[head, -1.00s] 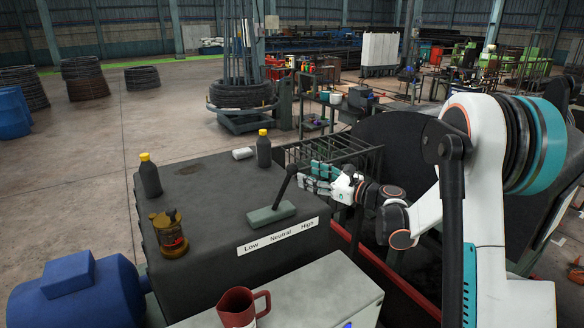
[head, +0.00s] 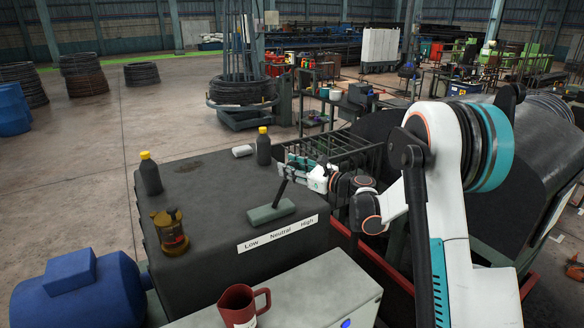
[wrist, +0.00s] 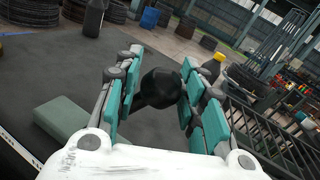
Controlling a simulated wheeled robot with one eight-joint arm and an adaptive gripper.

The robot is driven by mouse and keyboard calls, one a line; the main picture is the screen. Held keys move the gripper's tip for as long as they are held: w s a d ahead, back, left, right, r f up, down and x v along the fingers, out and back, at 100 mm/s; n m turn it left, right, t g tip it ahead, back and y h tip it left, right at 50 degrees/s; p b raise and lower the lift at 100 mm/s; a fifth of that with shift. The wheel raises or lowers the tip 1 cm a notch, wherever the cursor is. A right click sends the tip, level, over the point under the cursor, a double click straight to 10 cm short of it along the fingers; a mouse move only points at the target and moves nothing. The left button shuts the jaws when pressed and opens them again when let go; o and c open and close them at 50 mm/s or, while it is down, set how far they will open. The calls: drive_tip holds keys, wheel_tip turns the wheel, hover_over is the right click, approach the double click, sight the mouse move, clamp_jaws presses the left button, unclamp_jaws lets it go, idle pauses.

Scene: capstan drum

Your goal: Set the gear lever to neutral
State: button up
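The gear lever (head: 280,193) is a dark rod rising from a green-grey base block (head: 270,211) on the dark housing. It leans a little right of upright; its upper end is partly hidden by my gripper in the head view. A label strip (head: 278,234) below reads Low, Neutral, High. My gripper (head: 294,167) reaches in from the right at the lever's top. In the wrist view, the black knob (wrist: 160,88) sits between the teal-padded fingers, which are apart. The right finger looks close to or touching the knob; a small gap shows at the left finger.
A yellow-capped bottle (head: 263,147) stands just behind the gripper, another (head: 150,174) at the housing's far left. An amber container (head: 170,232) stands front left. A red mug (head: 240,305) is on the grey cabinet in front. A barred rack (head: 345,152) is behind my wrist.

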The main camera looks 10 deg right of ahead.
clamp_jaws()
drive_tip(key=shift+a+r+n, duration=0.2)
drive_tip(key=shift+a+n, duration=0.1)
drive_tip(key=shift+a, duration=0.05)
drive_tip(key=s+a+r+n+g+h+b, duration=0.1)
drive_tip(key=s+a+n+h, duration=0.1)
drive_tip(key=a+n, duration=0.2)
drive_tip(key=a, duration=0.3)
drive_tip(key=shift+s+r+b, duration=0.15)
drive_tip(key=shift+r+b, duration=0.15)
drive_tip(key=shift+b, duration=0.1)
drive_tip(key=o, duration=0.8)
unclamp_jaws()
drive_tip(key=shift+d, duration=0.15)
drive_tip(key=shift+s, duration=0.1)
